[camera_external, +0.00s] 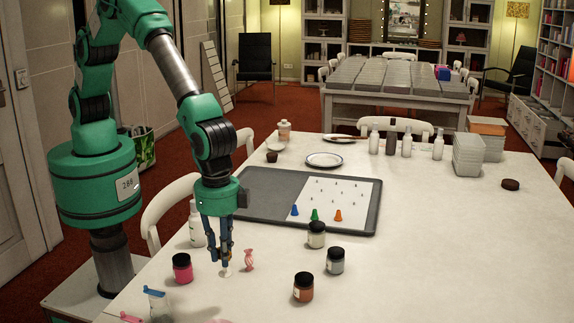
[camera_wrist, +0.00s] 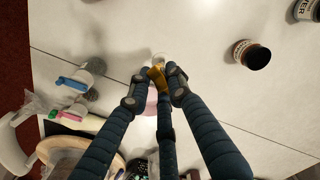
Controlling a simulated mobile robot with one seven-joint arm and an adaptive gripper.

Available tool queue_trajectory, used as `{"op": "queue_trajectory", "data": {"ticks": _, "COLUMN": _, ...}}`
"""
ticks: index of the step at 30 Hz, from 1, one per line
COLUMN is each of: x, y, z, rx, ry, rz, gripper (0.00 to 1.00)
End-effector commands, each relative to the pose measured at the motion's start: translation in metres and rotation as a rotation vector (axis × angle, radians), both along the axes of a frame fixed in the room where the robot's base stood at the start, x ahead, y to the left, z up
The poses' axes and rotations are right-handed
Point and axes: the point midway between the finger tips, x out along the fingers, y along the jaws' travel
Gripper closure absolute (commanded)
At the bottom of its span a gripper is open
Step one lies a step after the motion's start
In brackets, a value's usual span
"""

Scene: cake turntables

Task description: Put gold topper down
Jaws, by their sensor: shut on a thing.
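My gripper (camera_external: 225,262) points down, low over the near left part of the white table. In the wrist view my gripper (camera_wrist: 155,82) is shut on the gold topper (camera_wrist: 158,76), a small gold piece between the fingertips. A small white piece (camera_wrist: 158,58) shows just beyond the gold topper in that view. In the external view a small white piece (camera_external: 226,271) shows right under the fingertips; I cannot tell whether it touches them. The fingers hide most of the topper there.
A pink striped piece (camera_external: 249,260) stands close to the right of my gripper. A pink jar (camera_external: 182,269) is at its left, a brown jar (camera_external: 303,288) and a grey jar (camera_external: 335,262) at its right. A dark tray (camera_external: 258,183) lies behind. The right side of the table is mostly clear.

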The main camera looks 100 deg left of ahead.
Motion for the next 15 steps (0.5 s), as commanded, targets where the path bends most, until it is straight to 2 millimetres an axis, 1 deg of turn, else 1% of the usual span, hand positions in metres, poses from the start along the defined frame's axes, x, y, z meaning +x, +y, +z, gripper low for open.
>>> {"op": "queue_trajectory", "data": {"ticks": 5, "x": -0.004, "y": 0.041, "z": -0.004, "rx": 0.003, "ry": 0.001, "rz": 0.04, "gripper": 0.95}}
{"op": "queue_trajectory", "data": {"ticks": 8, "x": -0.009, "y": 0.071, "z": -0.007, "rx": 0.005, "ry": 0.0, "rz": 0.07, "gripper": 0.95}}
{"op": "queue_trajectory", "data": {"ticks": 9, "x": -0.012, "y": 0.085, "z": -0.008, "rx": 0.005, "ry": 0.0, "rz": 0.084, "gripper": 0.95}}
{"op": "queue_trajectory", "data": {"ticks": 11, "x": -0.017, "y": 0.105, "z": -0.01, "rx": 0.007, "ry": -0.001, "rz": 0.105, "gripper": 0.95}}
{"op": "queue_trajectory", "data": {"ticks": 12, "x": -0.021, "y": 0.119, "z": -0.012, "rx": 0.007, "ry": -0.001, "rz": 0.119, "gripper": 0.95}}
{"op": "queue_trajectory", "data": {"ticks": 14, "x": -0.028, "y": 0.14, "z": -0.014, "rx": 0.008, "ry": -0.001, "rz": 0.14, "gripper": 0.95}}
{"op": "queue_trajectory", "data": {"ticks": 15, "x": -0.033, "y": 0.154, "z": -0.016, "rx": 0.009, "ry": -0.001, "rz": 0.155, "gripper": 0.95}}
